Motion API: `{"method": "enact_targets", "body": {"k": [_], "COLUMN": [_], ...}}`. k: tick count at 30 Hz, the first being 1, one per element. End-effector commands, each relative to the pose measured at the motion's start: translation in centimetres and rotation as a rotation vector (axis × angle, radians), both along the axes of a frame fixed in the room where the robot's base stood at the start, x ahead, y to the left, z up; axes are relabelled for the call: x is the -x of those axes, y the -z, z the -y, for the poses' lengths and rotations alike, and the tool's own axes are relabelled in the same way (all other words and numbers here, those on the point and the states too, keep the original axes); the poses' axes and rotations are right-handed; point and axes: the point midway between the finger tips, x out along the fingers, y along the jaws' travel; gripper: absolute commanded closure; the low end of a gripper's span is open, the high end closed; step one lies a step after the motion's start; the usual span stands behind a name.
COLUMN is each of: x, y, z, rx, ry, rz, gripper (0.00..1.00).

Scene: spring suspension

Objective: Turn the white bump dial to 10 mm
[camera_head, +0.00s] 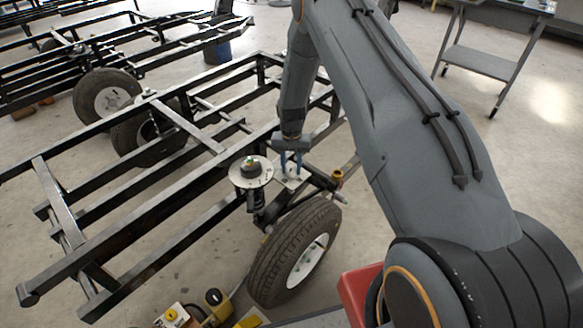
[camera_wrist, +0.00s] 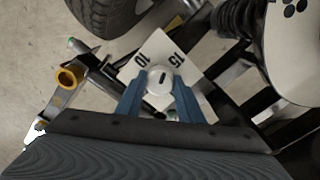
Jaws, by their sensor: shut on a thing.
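The white bump dial (camera_wrist: 154,87) is a small round knob with a short black mark, on a white square plate (camera_wrist: 150,47) printed 10 at left and 15 at right. In the wrist view the mark points up, between the two numbers. My gripper (camera_wrist: 158,92) has its two blue fingers on either side of the knob, shut on it. In the head view my gripper (camera_head: 291,170) reaches down to the plate (camera_head: 291,184); the knob is too small to make out there.
A round pale disc (camera_head: 240,178) with a dark centre stands just left of the plate. A gold ring fitting (camera_head: 337,177) is at right. Black frame beams (camera_head: 160,245) surround the area. A red box (camera_head: 357,292) stands near my arm.

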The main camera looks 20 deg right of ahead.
Motion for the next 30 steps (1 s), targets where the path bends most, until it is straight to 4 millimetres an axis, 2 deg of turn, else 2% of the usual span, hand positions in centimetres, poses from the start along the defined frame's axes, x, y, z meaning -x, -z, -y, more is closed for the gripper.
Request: {"method": "enact_targets", "body": {"k": [1,30], "x": [-0.46,-0.64], "y": [-0.17,-0.28], "z": [0.22,0.14], "rx": [0.001,0.006], "ry": [-0.042,-0.932], "rz": [0.01,0.013], "gripper": [0.89,0.89]}}
